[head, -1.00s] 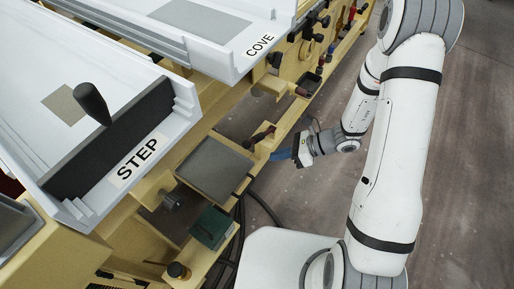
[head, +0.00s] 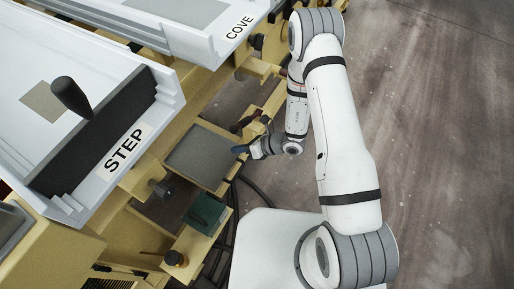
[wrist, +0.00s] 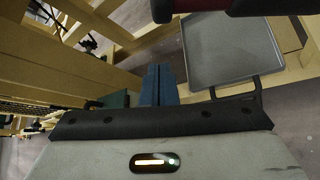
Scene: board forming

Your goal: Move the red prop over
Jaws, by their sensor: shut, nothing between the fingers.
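My gripper (head: 240,149) is at the right edge of a grey flat tray beside the yellow bench. Its blue fingers (wrist: 158,86) are closed together and empty in the wrist view. A dark red and black object (wrist: 200,5) crosses the top edge of the wrist view, beyond the fingertips and apart from them; it is cut off, so I cannot tell whether it is the red prop. A dark-handled tool (head: 243,124) lies on the bench just beyond my gripper in the head view. No clearly red prop shows in the head view.
The grey tray (head: 200,156) also shows in the wrist view (wrist: 230,62). A green box (head: 207,213) and a small dark jar (head: 175,258) stand nearer on the bench. White moulds labelled STEP (head: 124,149) and COVE (head: 238,27) rise at left. Floor is open at right.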

